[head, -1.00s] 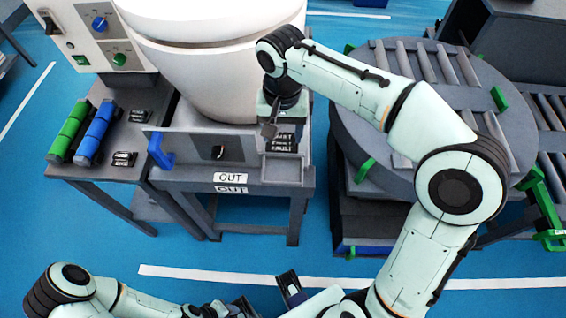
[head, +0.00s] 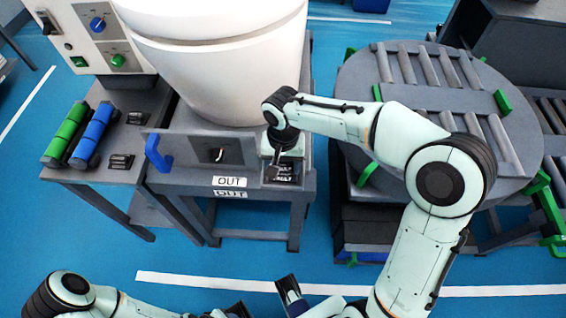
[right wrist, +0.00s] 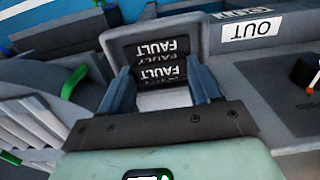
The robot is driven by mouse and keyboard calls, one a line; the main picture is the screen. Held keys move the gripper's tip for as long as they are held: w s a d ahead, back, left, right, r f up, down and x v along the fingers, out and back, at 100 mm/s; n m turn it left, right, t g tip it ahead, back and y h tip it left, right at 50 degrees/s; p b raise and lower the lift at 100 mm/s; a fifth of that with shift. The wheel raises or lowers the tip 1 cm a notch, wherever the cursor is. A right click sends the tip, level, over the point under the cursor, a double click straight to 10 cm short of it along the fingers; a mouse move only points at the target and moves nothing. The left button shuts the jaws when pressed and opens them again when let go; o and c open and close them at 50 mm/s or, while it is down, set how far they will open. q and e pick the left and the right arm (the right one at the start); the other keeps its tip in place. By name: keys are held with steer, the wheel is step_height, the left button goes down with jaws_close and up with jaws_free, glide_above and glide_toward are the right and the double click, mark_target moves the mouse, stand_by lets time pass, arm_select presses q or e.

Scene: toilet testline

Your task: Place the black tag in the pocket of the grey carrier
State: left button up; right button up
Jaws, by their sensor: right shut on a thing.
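The grey carrier (head: 183,151) stands on a table, with a blue handle on its left and a square grey pocket at its front right corner. My right gripper (head: 283,166) points down at this pocket. It is shut on a black tag (head: 286,177) with white FAULT lettering. In the right wrist view the tag (right wrist: 160,71) sits between the fingertips, inside the pocket's raised rim (right wrist: 205,38). Whether it touches the pocket floor I cannot tell. My left gripper (head: 264,300) is low in the head view, fingers apart and empty, partly cut off.
A large white toilet body (head: 225,70) stands behind the pocket. A round roller table (head: 420,125) is at the right. Blue floor is clear in front.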

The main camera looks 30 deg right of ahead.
mark_target(283, 168)
steer(key=shift+f, duration=0.1)
steer(key=o, duration=0.7)
steer(key=shift+o, duration=0.2)
steer(key=shift+r, duration=0.4)
step_height(283, 168, up, 12)
steer(key=p, duration=0.2)
steer(key=shift+f, duration=0.25)
